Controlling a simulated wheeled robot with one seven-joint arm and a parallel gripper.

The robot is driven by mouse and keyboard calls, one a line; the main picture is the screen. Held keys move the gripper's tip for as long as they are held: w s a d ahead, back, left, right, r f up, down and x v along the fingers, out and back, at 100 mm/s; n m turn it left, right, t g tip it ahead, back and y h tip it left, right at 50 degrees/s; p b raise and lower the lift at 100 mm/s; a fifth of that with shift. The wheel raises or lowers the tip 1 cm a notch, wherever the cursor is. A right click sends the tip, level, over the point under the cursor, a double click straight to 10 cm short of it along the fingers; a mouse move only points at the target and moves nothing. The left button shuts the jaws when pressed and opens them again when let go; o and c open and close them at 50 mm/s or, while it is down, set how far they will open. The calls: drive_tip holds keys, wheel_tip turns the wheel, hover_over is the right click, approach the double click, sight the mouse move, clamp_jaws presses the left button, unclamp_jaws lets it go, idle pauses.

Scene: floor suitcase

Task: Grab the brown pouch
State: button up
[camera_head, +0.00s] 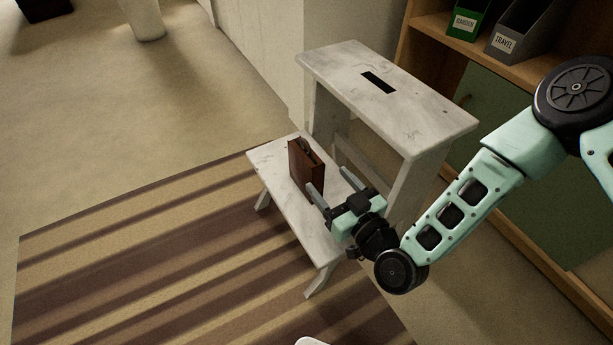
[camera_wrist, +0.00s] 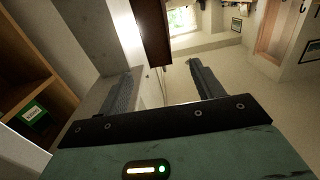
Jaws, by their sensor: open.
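The brown pouch (camera_head: 303,166) stands upright on the lower step of a white step stool. It is dark reddish brown and boxy, with a dark rounded part at its top. In the wrist view the pouch (camera_wrist: 153,30) shows at the top, beyond the fingertips and between their directions. My gripper (camera_head: 328,180) is open and empty, low over the step, on the pouch's right side. One finger overlaps the pouch's lower right edge in the head view; I cannot tell whether they touch. Both fingers (camera_wrist: 159,69) show in the wrist view with a clear gap.
The white stool's upper step (camera_head: 410,98) rises behind the pouch and gripper. A wooden shelf unit (camera_head: 437,50) stands at the right with green (camera_head: 468,20) and grey (camera_head: 515,42) file holders. A striped rug (camera_head: 150,250) lies left of the stool. Open floor lies farther left.

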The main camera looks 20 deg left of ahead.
sight(309, 160)
drive_tip(key=b+x, duration=0.1)
drive_tip(key=x, duration=0.3)
drive_tip(key=b+x, duration=0.2)
drive_tip(key=f+b+x, duration=0.1)
drive_tip(key=b+x, duration=0.1)
drive_tip(key=shift+w+a, duration=0.15)
drive_tip(key=shift+a, duration=0.05)
drive_tip(key=shift+w+a+r, duration=0.2)
drive_tip(key=shift+a, duration=0.05)
drive_tip(key=shift+c, duration=0.3)
clamp_jaws()
